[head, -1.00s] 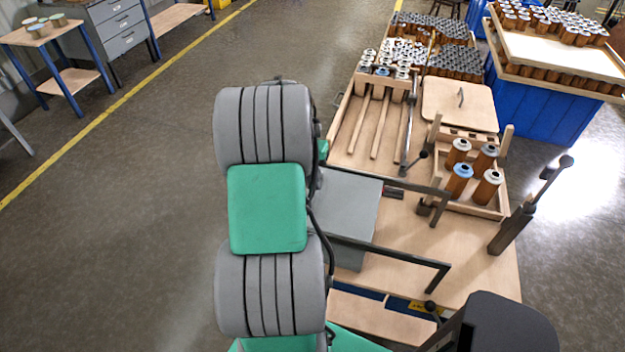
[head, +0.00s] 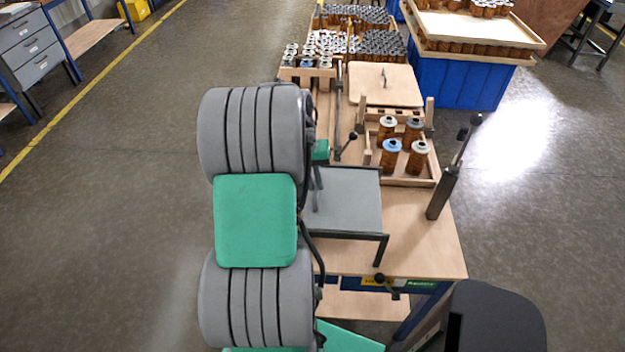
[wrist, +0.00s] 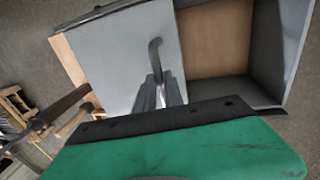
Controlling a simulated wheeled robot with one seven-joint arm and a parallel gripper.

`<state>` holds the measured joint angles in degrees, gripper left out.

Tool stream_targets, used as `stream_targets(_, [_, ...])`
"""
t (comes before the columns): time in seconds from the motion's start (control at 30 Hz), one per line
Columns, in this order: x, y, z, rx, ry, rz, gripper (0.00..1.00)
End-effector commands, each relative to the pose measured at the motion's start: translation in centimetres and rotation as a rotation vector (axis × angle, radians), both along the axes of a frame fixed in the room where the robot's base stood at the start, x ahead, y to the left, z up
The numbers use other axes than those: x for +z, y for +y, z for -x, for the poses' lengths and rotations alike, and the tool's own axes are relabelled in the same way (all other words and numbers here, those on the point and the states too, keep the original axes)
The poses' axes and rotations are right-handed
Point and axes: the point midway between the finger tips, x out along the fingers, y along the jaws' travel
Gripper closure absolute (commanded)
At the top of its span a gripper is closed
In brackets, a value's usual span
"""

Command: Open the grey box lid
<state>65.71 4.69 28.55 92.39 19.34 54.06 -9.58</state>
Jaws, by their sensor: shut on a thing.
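The grey lid (head: 350,200) is a flat panel lying between two dark rails, and its right edge is at the rails' right end. In the wrist view the lid (wrist: 118,60) is beside the open grey box (wrist: 262,70), whose wooden floor shows. The lid's curved handle (wrist: 155,52) stands up from its surface. My gripper (wrist: 159,92) is shut on the handle at the lid. In the head view my arm hides most of the box and nearly all of the gripper.
A wooden tray (head: 408,181) with several brown cartridges stands behind the lid on the bench (head: 415,250). A dark upright lever (head: 442,190) stands to the right. A square wooden lid with a handle (head: 386,88) lies farther back.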

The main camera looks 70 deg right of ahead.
Motion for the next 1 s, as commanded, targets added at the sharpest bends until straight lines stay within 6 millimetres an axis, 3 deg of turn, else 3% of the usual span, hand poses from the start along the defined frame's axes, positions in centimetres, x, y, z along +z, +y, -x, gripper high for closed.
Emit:
stream_targets(0.33, [0.1, -0.1, 0.0, 0.005, -0.001, 0.003, 1.00])
stream_targets(0.37, [0.1, -0.1, 0.0, 0.005, -0.001, 0.003, 0.87])
stream_targets(0.6, [0.1, -0.1, 0.1, 0.002, 0.000, 0.001, 0.67])
stream_targets(0.87, [0.1, 0.0, 0.1, 0.003, 0.000, 0.001, 0.66])
stream_targets(1.0, [1.6, -0.1, -0.3, 0.002, -0.002, 0.005, 0.66])
